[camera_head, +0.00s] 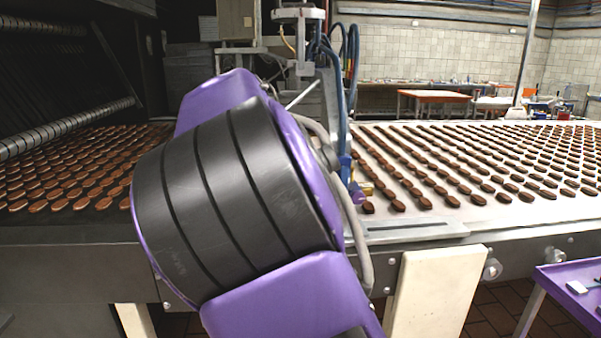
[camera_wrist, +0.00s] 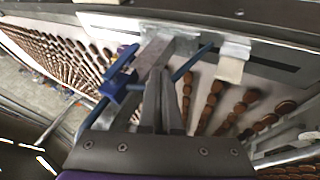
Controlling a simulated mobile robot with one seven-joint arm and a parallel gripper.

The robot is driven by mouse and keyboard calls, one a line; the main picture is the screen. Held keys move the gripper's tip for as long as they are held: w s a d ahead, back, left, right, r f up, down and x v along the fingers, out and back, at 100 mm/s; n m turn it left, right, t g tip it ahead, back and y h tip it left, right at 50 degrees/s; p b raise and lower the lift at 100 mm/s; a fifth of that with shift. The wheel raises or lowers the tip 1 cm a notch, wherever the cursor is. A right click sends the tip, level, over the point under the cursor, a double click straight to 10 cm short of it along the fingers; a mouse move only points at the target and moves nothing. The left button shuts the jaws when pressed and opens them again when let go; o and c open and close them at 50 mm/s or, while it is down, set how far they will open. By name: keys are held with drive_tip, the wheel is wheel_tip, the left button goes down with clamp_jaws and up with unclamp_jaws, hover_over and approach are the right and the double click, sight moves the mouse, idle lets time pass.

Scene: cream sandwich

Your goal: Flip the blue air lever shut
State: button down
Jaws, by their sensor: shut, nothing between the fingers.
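In the wrist view my gripper (camera_wrist: 166,78) points up the picture with its two grey fingers together and nothing between them. A blue fitting with a slanted blue bar (camera_wrist: 121,62), which looks like the air lever, is just left of the fingertips. Whether the fingers touch it is unclear. A thin blue tube (camera_wrist: 191,62) passes close to the fingertips on the right. In the head view a blue part (camera_head: 346,166) shows beside my arm, but I cannot make out the lever's position. My gripper is hidden there behind my arm.
A wide conveyor (camera_head: 385,232) carries rows of chocolate-topped biscuits on both sides of my arm. A metal column with blue hoses (camera_head: 352,58) rises behind it. A purple cart (camera_head: 570,285) stands at lower right. A metal bracket (camera_wrist: 165,42) lies just beyond the fingertips.

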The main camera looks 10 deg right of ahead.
sight(343, 185)
drive_tip(key=w+d+f+b, duration=0.1)
drive_tip(key=w+d+f, duration=0.1)
drive_tip(key=d+f, duration=0.2)
drive_tip(key=d, duration=0.2)
drive_tip(key=shift+d+f, duration=0.15)
drive_tip(key=shift+d, duration=0.15)
drive_tip(key=shift+a, duration=0.15)
